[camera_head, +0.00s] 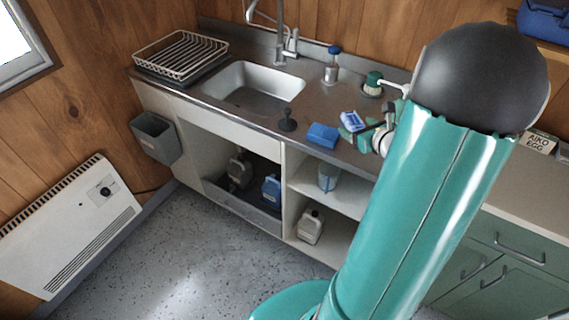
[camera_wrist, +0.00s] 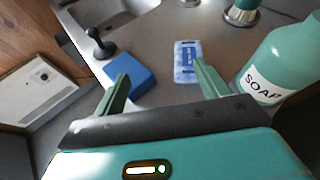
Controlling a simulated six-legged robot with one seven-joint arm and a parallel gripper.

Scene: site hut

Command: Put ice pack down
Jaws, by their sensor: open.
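The ice pack (camera_head: 352,121), a flat white and blue packet, lies on the steel counter near its front edge. In the wrist view the ice pack (camera_wrist: 186,60) lies just beyond my fingertips, nearer the right finger. My gripper (camera_wrist: 161,72) is open with nothing between its fingers. In the head view my gripper (camera_head: 360,132) is over the front of the counter, partly hidden by my arm.
A blue block (camera_head: 322,136) and a black plunger-like thing (camera_head: 287,122) are left of the ice pack. A soap bottle (camera_wrist: 275,65) stands close on the right. The sink (camera_head: 255,88), blue-capped bottle (camera_head: 332,65) and green-topped item (camera_head: 373,82) are farther back.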

